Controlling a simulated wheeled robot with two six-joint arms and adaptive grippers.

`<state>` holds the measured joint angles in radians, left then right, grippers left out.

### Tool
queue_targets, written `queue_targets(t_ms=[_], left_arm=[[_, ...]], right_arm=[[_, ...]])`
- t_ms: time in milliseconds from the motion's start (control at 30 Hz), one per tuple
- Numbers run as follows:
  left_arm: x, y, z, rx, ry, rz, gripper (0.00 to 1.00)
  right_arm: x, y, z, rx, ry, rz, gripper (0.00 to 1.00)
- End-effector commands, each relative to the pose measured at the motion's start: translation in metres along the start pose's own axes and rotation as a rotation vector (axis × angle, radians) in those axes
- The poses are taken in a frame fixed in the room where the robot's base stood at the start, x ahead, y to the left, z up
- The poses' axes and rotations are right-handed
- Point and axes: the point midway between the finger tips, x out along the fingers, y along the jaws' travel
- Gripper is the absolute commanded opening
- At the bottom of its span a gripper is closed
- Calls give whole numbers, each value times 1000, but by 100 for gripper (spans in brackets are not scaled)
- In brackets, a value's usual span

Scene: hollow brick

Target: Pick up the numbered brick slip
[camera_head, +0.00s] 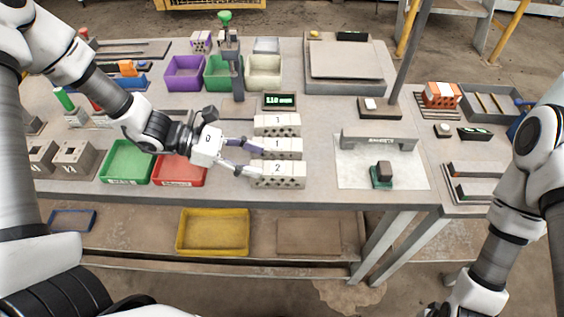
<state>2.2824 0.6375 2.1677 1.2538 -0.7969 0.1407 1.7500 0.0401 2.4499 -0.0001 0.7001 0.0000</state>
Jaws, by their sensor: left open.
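Several pale hollow bricks with numbered faces stand in a column at the middle of the table. The back brick (277,125) reads 1, the middle brick (284,148) reads 1, and the front brick (279,175) reads 2. My left gripper (257,162) is open and empty at the left ends of the middle and front bricks. One finger is by the middle brick and the other by the front brick. I cannot tell whether they touch. My right arm shows at the right, but its jaws are out of the picture.
A green tray (127,162) and a red tray (179,171) lie left of the bricks. A small green display (279,101) stands behind them. A white sheet (352,174) with a grey bridge-shaped piece (378,140) lies to the right. The table's front edge is close to the front brick.

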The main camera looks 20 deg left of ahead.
Motion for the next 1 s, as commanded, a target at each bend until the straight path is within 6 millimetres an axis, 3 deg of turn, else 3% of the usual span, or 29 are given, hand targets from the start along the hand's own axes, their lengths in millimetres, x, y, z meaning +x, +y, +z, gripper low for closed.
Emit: queue_targets(t_ms=[500, 767, 933, 1000], left_arm=[[67, -1, -2, 1, 5, -4, 54], [72, 0, -2, 1, 1, 1, 54], [72, 0, -2, 1, 1, 1, 0], [72, 0, -2, 0, 1, 0, 0]], right_arm=[[-4, 0, 0, 0, 0, 0, 57], [-3, 0, 0, 0, 0, 0, 57], [-3, 0, 0, 0, 0, 0, 57], [-3, 0, 0, 0, 0, 0, 57]])
